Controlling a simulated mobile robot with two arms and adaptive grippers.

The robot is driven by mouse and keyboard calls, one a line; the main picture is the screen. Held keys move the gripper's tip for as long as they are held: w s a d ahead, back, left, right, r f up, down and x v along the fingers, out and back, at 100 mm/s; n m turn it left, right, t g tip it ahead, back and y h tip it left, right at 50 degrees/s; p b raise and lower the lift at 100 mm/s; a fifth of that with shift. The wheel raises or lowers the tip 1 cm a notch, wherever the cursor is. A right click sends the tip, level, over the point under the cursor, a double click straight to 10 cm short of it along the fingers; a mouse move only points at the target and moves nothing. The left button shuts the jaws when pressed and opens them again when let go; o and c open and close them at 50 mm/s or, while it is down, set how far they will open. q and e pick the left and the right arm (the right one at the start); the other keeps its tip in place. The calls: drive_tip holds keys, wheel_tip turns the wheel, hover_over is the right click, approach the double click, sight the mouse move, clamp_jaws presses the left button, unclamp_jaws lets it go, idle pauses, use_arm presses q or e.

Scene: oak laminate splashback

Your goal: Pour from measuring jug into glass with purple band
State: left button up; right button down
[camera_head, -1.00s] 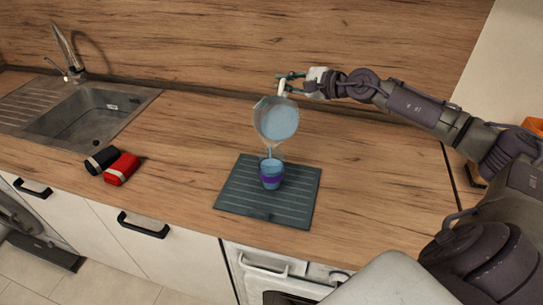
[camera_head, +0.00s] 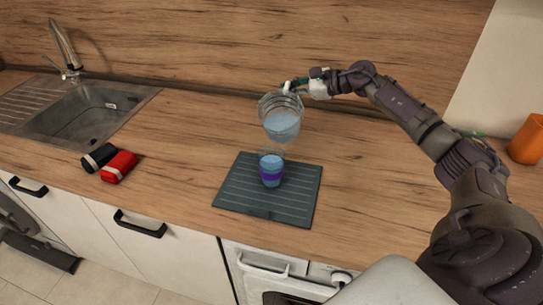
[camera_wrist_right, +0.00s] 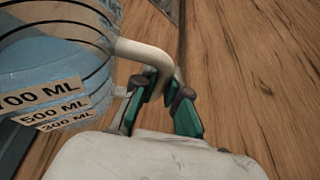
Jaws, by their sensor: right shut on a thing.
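The measuring jug (camera_head: 281,122) is clear, with blue liquid inside. It is held above and behind the glass, close to upright, and no stream shows from it. My right gripper (camera_head: 292,86) is shut on the jug's white handle; the wrist view shows the fingers (camera_wrist_right: 165,95) around the handle (camera_wrist_right: 150,55) and volume marks on the jug (camera_wrist_right: 45,75). The glass with purple band (camera_head: 271,173) stands upright on the dark mat and holds blue liquid up to above the band. My left gripper is not in view.
The dark ribbed mat (camera_head: 240,190) lies near the counter's front edge. A red item (camera_head: 119,166) and a black item (camera_head: 99,157) lie to the left, before the sink (camera_head: 85,115). An orange cup (camera_head: 527,139) stands at the far right. Counter around the mat is clear.

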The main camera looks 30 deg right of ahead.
drive_tip(key=shift+w+d+f+m+g+y+b, duration=0.35)
drive_tip(key=shift+w+d+f+m+b, duration=0.2)
drive_tip(key=shift+f+b, duration=0.95)
drive_tip(key=shift+w+d+f+m+g+y+b, duration=0.3)
drive_tip(key=shift+w+d+f+m+b, duration=0.25)
drive_tip(key=shift+f+b, duration=0.9)
drive_tip(key=shift+w+d+f+m+g+y+b, duration=0.3)
drive_tip(key=shift+d+f+m+b, duration=0.35)
drive_tip(key=shift+f, duration=1.45)
